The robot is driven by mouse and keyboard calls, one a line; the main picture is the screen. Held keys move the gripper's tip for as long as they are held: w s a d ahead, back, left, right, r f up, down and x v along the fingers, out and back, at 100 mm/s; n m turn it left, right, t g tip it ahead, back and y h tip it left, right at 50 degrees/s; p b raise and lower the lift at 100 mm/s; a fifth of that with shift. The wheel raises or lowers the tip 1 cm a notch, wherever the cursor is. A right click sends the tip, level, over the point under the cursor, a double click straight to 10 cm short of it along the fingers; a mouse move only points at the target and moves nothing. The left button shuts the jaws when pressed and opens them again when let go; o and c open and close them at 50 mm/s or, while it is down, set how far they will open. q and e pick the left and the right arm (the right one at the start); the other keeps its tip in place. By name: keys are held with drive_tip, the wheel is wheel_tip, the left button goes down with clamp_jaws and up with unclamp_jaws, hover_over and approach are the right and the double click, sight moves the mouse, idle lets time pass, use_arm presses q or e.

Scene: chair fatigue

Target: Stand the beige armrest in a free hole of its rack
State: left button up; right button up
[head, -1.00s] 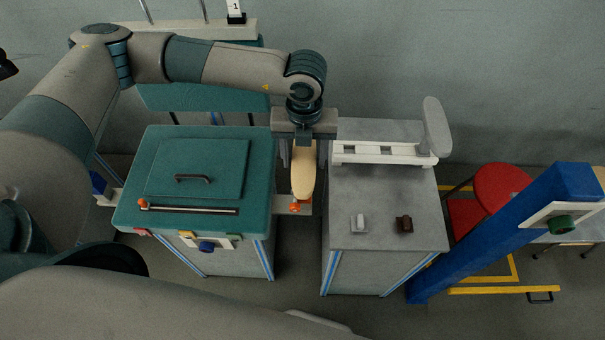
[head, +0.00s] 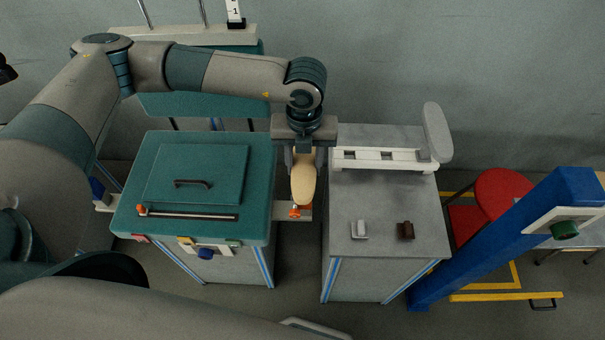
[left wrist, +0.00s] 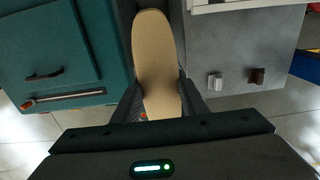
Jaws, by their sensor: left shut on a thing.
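The beige armrest (head: 303,180) is held in my left gripper (head: 304,158), which is shut on it. It hangs over the gap between the teal cabinet and the grey table. In the left wrist view the armrest (left wrist: 156,62) lies between the fingers, its rounded end pointing away from the camera. The white rack (head: 375,160) lies along the back of the grey table, to the right of the gripper, with dark square holes in its top. A grey armrest (head: 436,132) stands at the rack's right end. My right gripper is not in view.
The teal cabinet (head: 150,222) with a handled lid is on the left. A white block (head: 359,229) and a brown block (head: 405,229) sit near the front of the grey table (head: 380,200). A blue post (head: 500,235) and red stool (head: 500,190) stand right.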

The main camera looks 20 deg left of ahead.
use_arm(q)
drive_tip(key=shift+r, duration=0.35)
drive_tip(key=shift+r+p, duration=0.9)
drive_tip(key=shift+r, duration=1.6)
drive_tip(key=shift+r, duration=0.35)
drive_tip(key=shift+r, duration=0.25)
drive_tip(key=shift+r+p, duration=0.7)
drive_tip(key=shift+r, duration=1.35)
